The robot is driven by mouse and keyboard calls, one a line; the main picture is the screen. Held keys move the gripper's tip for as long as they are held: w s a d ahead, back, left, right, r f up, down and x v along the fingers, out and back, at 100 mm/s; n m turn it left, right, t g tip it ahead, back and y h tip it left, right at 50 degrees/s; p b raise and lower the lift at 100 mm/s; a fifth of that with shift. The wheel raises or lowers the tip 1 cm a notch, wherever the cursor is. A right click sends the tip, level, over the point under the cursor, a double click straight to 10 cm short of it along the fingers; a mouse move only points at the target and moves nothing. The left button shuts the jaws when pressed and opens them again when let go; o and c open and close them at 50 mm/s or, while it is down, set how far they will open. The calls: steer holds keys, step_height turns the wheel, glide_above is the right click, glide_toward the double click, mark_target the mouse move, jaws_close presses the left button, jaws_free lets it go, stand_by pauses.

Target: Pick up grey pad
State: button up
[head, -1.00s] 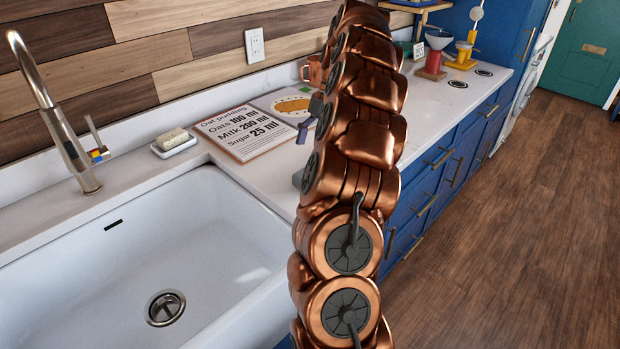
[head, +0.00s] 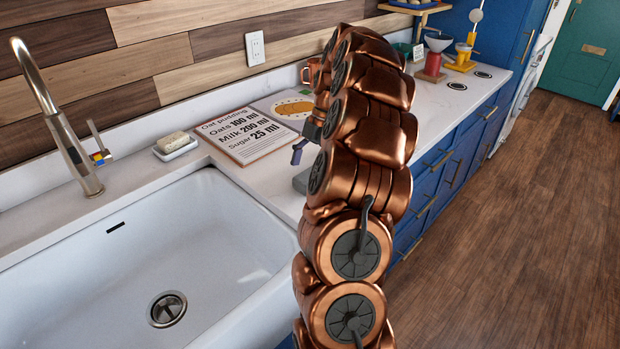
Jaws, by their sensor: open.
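A grey pad (head: 301,181) lies on the white counter just right of the sink's back corner. Only its left part shows; my copper arm hides the rest. My gripper (head: 298,154) is mostly hidden behind the arm; one bluish-purple finger shows at the arm's left side. In the picture it appears just above the grey pad, apart from it. It is open, and I see nothing held in the visible part.
A recipe board (head: 246,134) and a picture board (head: 285,106) lie left of and behind the gripper. Farther right is a red funnel stand (head: 433,64).

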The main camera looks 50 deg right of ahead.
mark_target(306, 177)
steer(key=shift+p+x, duration=0.35)
steer(key=shift+x, duration=1.2)
steer(key=c, duration=1.1)
steer(key=shift+r, duration=0.15)
steer(key=shift+r+b, duration=0.75)
steer(key=shift+r, duration=0.95)
steer(key=s+b, duration=0.1)
steer(key=s, duration=0.4)
steer(key=s+r+b, duration=0.1)
steer(key=s, duration=0.4)
steer(key=s+b, duration=0.1)
steer(key=s, duration=0.5)
steer(key=shift+d+r+b, duration=0.1)
steer(key=shift+r+b, duration=0.15)
steer(key=shift+b, duration=0.15)
